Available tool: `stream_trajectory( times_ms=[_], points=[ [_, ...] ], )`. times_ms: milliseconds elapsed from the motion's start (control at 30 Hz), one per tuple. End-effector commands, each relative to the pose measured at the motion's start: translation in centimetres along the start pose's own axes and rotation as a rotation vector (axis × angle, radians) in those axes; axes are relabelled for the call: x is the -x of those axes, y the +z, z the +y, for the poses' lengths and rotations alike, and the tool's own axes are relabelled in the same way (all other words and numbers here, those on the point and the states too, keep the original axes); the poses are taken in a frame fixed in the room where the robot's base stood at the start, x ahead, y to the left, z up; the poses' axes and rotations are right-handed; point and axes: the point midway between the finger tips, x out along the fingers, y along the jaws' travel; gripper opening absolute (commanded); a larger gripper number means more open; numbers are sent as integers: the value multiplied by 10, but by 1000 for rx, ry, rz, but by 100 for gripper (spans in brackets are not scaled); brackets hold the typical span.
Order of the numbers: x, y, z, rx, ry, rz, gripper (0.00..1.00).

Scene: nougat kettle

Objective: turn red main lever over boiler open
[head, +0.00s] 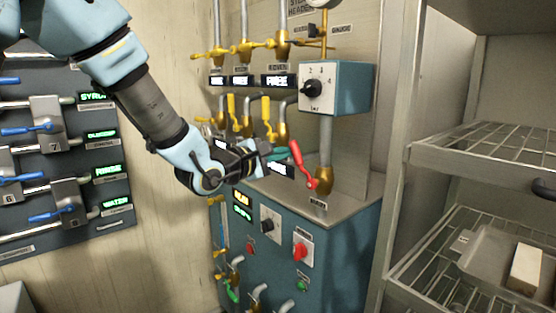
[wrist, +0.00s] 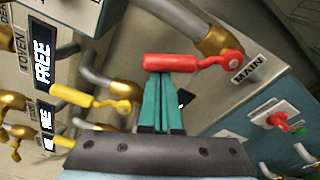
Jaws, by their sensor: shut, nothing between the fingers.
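The red main lever (head: 299,160) is on a brass valve (head: 323,180) at the back right of the blue-grey cabinet top. In the head view its handle rises from its pivot, leaning up and to the left. In the wrist view the red lever (wrist: 185,61) lies across the picture, its pivot at the right beside a MAIN label (wrist: 249,69). My gripper (head: 281,154) is left of the handle, its teal fingers shut together and empty. In the wrist view the fingertips (wrist: 170,73) meet the handle's near edge; I cannot tell whether they touch it.
Yellow levers (head: 267,117) on brass valves stand behind and left of my gripper. A dial box (head: 337,88) is mounted above the red lever. The cabinet front carries a red knob (head: 301,251). Wire shelves (head: 490,145) stand at the right.

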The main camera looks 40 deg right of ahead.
Motion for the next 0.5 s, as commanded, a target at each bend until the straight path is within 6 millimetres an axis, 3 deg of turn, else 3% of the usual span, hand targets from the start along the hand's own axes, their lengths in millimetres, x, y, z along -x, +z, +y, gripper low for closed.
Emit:
stream_trajectory(
  times_ms=[300, 500],
  points=[
    [3, 25, 0, -263, 38, -3, 0],
    [5, 35, 1, -338, 48, -2, 0]
  ],
)
